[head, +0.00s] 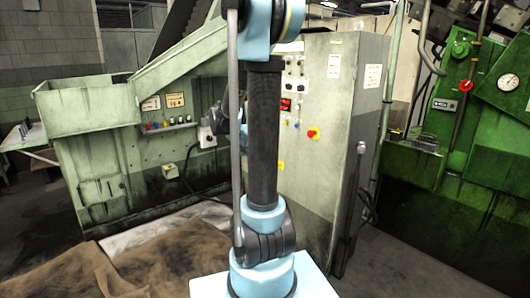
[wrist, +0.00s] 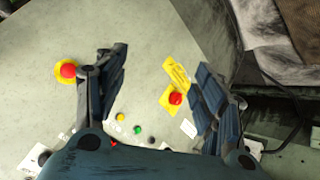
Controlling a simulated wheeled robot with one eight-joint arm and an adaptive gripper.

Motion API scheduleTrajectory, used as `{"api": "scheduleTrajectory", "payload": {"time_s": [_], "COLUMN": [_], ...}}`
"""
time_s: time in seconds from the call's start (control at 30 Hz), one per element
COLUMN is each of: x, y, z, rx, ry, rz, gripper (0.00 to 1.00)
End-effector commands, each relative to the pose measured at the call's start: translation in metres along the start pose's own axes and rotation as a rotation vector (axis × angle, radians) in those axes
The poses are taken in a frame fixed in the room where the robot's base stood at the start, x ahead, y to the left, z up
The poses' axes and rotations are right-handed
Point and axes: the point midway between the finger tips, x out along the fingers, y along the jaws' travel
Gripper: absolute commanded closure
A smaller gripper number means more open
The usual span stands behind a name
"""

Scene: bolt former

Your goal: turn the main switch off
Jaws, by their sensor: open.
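In the wrist view, a red knob on a square yellow plate (wrist: 175,98) sits on the pale cabinet face, between my fingers in the picture. A second red knob on a round yellow plate (wrist: 67,71) is left of my left finger. I cannot tell for certain which is the main switch; no lettering is readable. In the head view, one red knob on yellow (head: 313,133) shows on the cabinet front (head: 335,90), right of my arm. My gripper (wrist: 160,80) is open and empty, its fingers apart on either side of the square plate. My arm mostly hides it in the head view.
Several small coloured buttons (wrist: 137,129) lie below the square plate in the wrist view. A yellow label (wrist: 177,72) is above it. Brown cloth (head: 70,275) lies on the floor at left. A green machine (head: 475,130) stands at right. Bare floor shows before it.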

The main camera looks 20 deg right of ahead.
Motion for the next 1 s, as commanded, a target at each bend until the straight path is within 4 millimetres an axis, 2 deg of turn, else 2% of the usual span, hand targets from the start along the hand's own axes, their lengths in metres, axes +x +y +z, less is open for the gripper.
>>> {"api": "scheduleTrajectory", "payload": {"time_s": [0.03, 0.2, 0.5, 0.73, 1.0], "x": [0.007, 0.030, 0.073, 0.107, 0.148], "y": [-0.007, -0.027, -0.067, -0.102, -0.145], "z": [-0.012, -0.047, -0.099, -0.128, -0.146], "rx": [0.015, 0.075, 0.179, 0.255, 0.340], "ry": [0.019, 0.090, 0.231, 0.348, 0.496], "rz": [0.018, 0.080, 0.173, 0.229, 0.277], "gripper": [0.37, 0.37, 0.37, 0.37, 0.37]}}
